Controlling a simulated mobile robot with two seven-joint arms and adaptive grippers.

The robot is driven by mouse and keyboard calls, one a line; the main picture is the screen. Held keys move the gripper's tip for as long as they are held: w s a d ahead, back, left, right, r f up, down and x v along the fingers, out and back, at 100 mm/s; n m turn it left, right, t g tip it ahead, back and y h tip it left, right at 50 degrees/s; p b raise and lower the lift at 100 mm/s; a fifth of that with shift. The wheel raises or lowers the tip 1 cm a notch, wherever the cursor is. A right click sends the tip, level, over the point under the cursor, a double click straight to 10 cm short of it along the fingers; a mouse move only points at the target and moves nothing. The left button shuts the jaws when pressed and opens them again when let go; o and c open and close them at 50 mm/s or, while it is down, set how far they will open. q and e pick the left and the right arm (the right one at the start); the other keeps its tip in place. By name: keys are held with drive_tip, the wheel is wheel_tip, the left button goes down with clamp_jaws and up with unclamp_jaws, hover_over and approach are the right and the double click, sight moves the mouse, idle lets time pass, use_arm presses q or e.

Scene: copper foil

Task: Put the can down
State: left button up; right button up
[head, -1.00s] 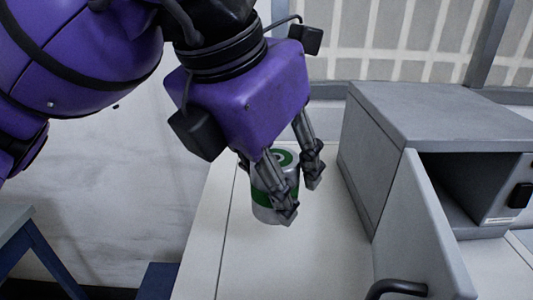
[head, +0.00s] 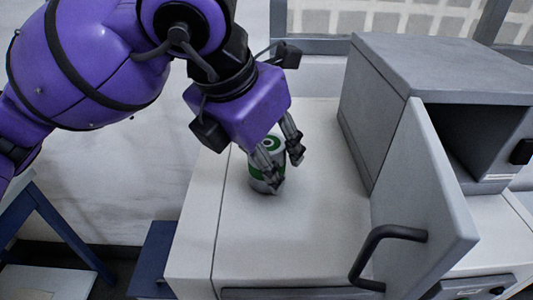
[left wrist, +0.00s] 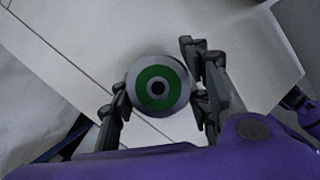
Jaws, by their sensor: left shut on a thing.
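A grey can with a green band (head: 254,186) is at the white counter top (head: 290,240), left of the grey box. It looks upright, and I cannot tell whether its base touches the counter. My left gripper (head: 284,166) comes from above and is shut on the can, with its fingers at the can's sides. In the left wrist view the can's round top with a green ring (left wrist: 158,86) sits between the fingers of the left gripper (left wrist: 160,100).
A grey metal box (head: 440,68) with its door (head: 425,185) swung open stands on the right. The door's dark handle (head: 385,240) sticks out towards the counter's front. Counter room is free before the can. A blue stand (head: 150,255) is at lower left.

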use_arm(q)
drive_tip(key=shift+f, duration=0.15)
drive_tip(key=o, duration=1.3)
